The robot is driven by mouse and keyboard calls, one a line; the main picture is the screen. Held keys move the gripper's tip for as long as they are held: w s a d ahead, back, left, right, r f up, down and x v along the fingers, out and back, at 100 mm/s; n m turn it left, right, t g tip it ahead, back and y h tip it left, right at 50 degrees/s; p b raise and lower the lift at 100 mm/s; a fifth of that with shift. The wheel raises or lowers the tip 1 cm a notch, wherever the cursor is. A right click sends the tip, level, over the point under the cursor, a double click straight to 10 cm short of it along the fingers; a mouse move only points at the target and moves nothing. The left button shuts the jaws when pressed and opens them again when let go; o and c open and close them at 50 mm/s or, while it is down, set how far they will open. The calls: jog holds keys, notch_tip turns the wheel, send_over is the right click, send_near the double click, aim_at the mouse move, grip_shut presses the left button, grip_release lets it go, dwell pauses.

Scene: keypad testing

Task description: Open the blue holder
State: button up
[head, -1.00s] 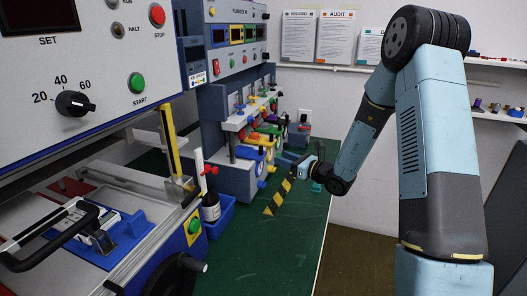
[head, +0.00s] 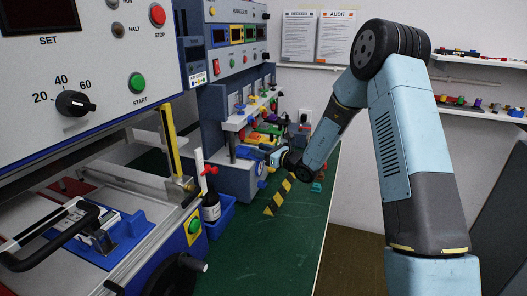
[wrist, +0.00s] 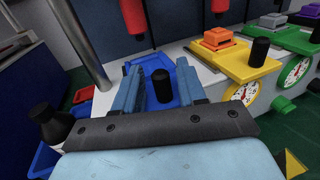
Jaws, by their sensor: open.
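The blue holder (wrist: 157,66) shows in the wrist view as a blue plate with a raised edge, on a light grey ledge. A black upright knob (wrist: 162,86) stands at its near side. My gripper (wrist: 159,72) is open, with one blue finger on each side of the knob. I cannot tell whether the fingers touch it. The gripper's front bar hides the near part of the holder. In the head view my gripper (head: 279,157) is at the near end of the row of coloured holders, and the blue holder is hard to make out there.
A yellow holder (wrist: 235,64) with an orange block and its own black knob stands to the right, then a green one (wrist: 282,40). A dark bottle (wrist: 52,124) stands at left. The green bench (head: 265,250) has free room.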

grip_shut()
jog(key=shift+a, duration=0.1)
dwell(0.4)
